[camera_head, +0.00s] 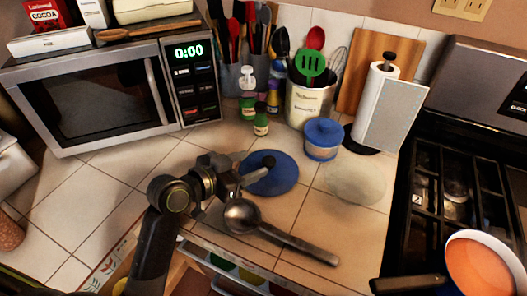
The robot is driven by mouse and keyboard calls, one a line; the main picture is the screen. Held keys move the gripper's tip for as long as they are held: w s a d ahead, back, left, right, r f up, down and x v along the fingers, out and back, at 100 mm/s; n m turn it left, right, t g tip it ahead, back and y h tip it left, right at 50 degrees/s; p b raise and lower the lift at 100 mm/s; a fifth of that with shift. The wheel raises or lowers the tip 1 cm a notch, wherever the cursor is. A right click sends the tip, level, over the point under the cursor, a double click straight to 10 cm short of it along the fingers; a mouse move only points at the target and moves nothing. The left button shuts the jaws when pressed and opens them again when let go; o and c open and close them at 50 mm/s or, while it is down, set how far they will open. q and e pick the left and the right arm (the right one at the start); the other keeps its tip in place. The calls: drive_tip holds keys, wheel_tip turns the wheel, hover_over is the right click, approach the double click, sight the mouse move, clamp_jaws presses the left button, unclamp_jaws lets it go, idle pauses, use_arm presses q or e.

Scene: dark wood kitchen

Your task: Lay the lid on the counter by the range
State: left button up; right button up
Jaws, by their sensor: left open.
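A round blue lid (278,180) lies flat on the tiled counter, left of the range. A dark knob-like part (268,161) shows over its upper left area. My left gripper (241,179) is open at the lid's left edge, near that part, and covers some of the edge. I cannot tell whether it touches the lid. The range (420,200) stands at the right, with a pan (480,268) of orange contents on it. My right gripper is not in view.
A metal scoop-like tool (285,237) lies in front of the lid. A faint pale oval (355,180) marks the counter between lid and range. A blue-topped jar (322,140), bottles (261,120) and a paper towel holder (378,100) stand behind. A microwave (100,90) is at left.

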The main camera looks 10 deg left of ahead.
use_arm(q)
drive_tip(key=p+v, duration=0.1)
drive_tip(key=v, duration=0.4)
drive_tip(key=shift+s+a+r, duration=0.1)
drive_tip(key=shift+a+r, duration=0.05)
drive_tip(key=shift+r, duration=0.05)
drive_tip(key=shift+f, duration=0.1)
